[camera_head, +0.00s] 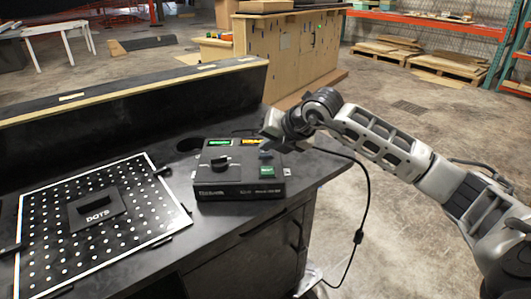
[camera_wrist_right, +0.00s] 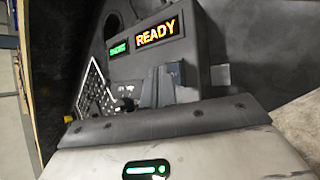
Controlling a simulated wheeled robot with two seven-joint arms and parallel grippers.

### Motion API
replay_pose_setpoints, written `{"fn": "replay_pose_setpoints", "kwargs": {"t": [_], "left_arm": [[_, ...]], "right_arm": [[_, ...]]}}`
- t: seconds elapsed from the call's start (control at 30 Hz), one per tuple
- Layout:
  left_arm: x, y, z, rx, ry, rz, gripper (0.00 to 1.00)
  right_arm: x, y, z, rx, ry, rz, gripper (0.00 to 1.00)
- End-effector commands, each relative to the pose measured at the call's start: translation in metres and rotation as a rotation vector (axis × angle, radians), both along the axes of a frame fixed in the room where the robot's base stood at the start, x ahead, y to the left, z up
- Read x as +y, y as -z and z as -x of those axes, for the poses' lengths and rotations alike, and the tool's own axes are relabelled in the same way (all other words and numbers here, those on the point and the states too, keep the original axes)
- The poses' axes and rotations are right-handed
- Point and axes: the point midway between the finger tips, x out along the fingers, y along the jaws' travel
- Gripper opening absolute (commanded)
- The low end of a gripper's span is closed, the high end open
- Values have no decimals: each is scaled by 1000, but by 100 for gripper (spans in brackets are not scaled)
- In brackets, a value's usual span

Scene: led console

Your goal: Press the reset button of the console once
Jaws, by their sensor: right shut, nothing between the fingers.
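The console (camera_head: 238,190) is a dark box on the black bench, with a green display (camera_head: 219,142), an orange display (camera_head: 251,142), a black knob (camera_head: 220,163) and a small green patch (camera_head: 267,171) on its top. In the right wrist view the orange display (camera_wrist_right: 158,33) reads READY, beside the smaller green display (camera_wrist_right: 119,48). I cannot make out a label that marks the reset button. My right gripper (camera_head: 268,148) is shut and empty over the right side of the console top; whether it touches is unclear. My left gripper is not in view.
A black board with white dots (camera_head: 42,215) and a dark block marked DOTS (camera_head: 97,208) lies left of the console. A raised ledge (camera_head: 140,90) runs along the bench's back. A black cable (camera_head: 366,205) hangs off the right edge, beyond which is open floor.

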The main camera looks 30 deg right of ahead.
Motion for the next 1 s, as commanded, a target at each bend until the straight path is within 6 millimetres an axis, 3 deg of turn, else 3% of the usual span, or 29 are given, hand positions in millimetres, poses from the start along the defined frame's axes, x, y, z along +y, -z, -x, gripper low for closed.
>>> {"fn": "replay_pose_setpoints", "kwargs": {"t": [0.67, 1.0], "left_arm": [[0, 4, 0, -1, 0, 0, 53], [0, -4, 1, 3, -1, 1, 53]], "right_arm": [[0, 6, 0, 4, -1, 0, 0], [1, -10, 0, 2, -1, -1, 0]]}}
